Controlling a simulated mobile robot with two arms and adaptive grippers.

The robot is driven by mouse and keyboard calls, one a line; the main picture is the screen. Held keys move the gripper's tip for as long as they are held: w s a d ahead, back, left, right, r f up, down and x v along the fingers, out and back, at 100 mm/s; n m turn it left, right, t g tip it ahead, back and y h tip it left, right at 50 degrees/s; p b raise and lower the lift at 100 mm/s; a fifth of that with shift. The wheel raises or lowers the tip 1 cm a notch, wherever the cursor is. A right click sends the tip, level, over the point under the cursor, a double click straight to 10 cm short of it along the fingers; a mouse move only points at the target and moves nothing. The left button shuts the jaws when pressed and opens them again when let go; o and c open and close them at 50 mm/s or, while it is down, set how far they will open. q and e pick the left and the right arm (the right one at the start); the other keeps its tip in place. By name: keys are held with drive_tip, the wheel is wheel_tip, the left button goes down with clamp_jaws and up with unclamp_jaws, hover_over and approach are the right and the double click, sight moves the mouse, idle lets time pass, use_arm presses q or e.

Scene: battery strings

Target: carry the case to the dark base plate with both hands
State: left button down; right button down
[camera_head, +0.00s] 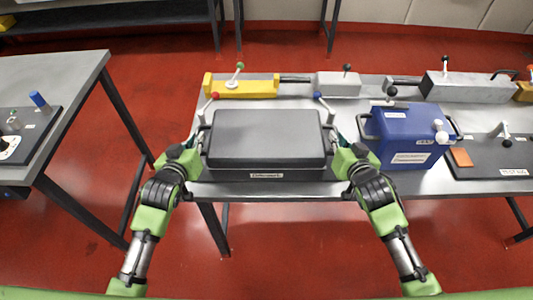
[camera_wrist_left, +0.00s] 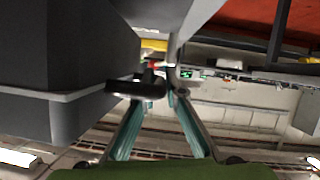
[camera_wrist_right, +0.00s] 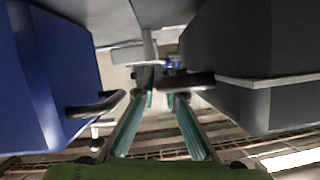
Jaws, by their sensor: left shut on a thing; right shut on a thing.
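The dark grey case (camera_head: 267,138), with a white label on its front, is level at the middle of the bench. I cannot tell whether it touches the bench top. My left gripper (camera_head: 199,140) is shut on the bar handle at its left side; the left wrist view shows this black handle (camera_wrist_left: 135,89) at the fingertips (camera_wrist_left: 160,88). My right gripper (camera_head: 336,141) is shut on the opposite handle (camera_wrist_right: 187,82), with its fingertips (camera_wrist_right: 160,92) in the right wrist view. A dark base plate (camera_head: 480,172) lies at the bench's right end, carrying an orange block and a lever.
A blue box (camera_head: 405,137) with side handles stands close to the right of the case, near my right gripper. Behind are a yellow fixture (camera_head: 245,88) and grey blocks (camera_head: 466,87). Another table (camera_head: 65,72) stands at the left, with red floor between.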

use_arm(q)
drive_tip(key=shift+w+f+b, duration=0.15)
drive_tip(key=shift+f+b, duration=0.45)
drive_tip(key=shift+b, duration=0.3)
use_arm(e)
drive_tip(key=shift+w+f, duration=0.15)
drive_tip(key=shift+f, duration=0.5)
use_arm(q)
drive_tip(key=c, duration=2.3)
unclamp_jaws()
drive_tip(key=shift+f, duration=0.4)
use_arm(e)
drive_tip(key=c, duration=2.3)
unclamp_jaws()
drive_tip(key=shift+f, duration=0.35)
use_arm(q)
drive_tip(key=shift+o, duration=1)
drive_tip(key=shift+s+r, duration=0.1)
drive_tip(key=shift+s, duration=0.15)
use_arm(e)
drive_tip(key=shift+o, duration=1)
drive_tip(key=shift+s, duration=0.25)
use_arm(q)
drive_tip(key=shift+s+r, duration=0.1)
drive_tip(key=shift+s, duration=0.05)
use_arm(e)
drive_tip(key=shift+s+r, duration=0.15)
